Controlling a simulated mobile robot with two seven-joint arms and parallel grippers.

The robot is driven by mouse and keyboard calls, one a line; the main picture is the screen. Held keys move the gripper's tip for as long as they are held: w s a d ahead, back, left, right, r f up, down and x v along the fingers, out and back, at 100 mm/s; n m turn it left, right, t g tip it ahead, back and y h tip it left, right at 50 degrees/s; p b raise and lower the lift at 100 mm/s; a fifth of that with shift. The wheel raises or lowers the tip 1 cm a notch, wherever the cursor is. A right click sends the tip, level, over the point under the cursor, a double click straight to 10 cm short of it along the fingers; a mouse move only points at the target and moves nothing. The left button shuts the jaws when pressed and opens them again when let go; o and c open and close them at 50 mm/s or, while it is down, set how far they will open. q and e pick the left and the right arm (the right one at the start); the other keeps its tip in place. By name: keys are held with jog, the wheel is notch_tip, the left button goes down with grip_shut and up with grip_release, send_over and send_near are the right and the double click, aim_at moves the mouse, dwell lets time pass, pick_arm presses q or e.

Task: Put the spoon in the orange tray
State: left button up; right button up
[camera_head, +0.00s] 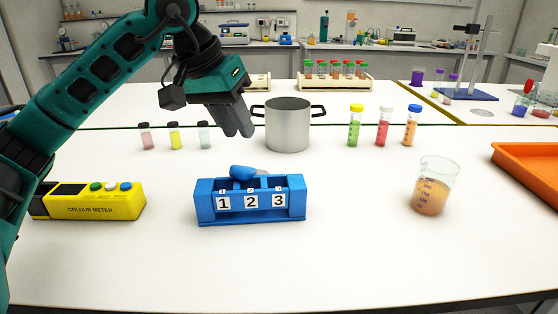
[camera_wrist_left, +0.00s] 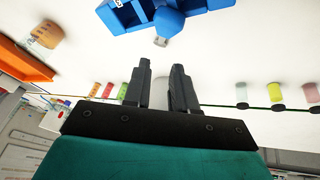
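My left gripper (camera_head: 239,134) is raised above the table, left of the metal pot, pointing down. In the left wrist view its two fingers (camera_wrist_left: 161,66) stand a little apart with nothing held between them. A blue piece with a grey part (camera_head: 243,172) lies at the back of the blue numbered rack (camera_head: 250,215). It also shows in the left wrist view as a rounded blue shape with a small grey tip (camera_wrist_left: 160,42); I cannot tell for sure that it is the spoon. The orange tray (camera_head: 527,165) is at the right edge, partly cut off. My right gripper is out of view.
A metal pot (camera_head: 288,128) stands behind the rack. Several small capped vials line the table behind. A yellow colour meter (camera_head: 95,202) sits at left. The front middle is clear.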

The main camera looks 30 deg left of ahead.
aim_at(261, 173)
pick_arm(q)
jog(key=b+x, duration=0.1)
jog(key=x, duration=0.6)
jog(key=b+x, duration=0.1)
jog(key=x, duration=0.4)
jog(key=shift+f, duration=0.5)
jog(key=shift+s, duration=0.1)
jog(key=shift+c, duration=0.4)
jog(key=shift+a, duration=0.1)
grip_shut()
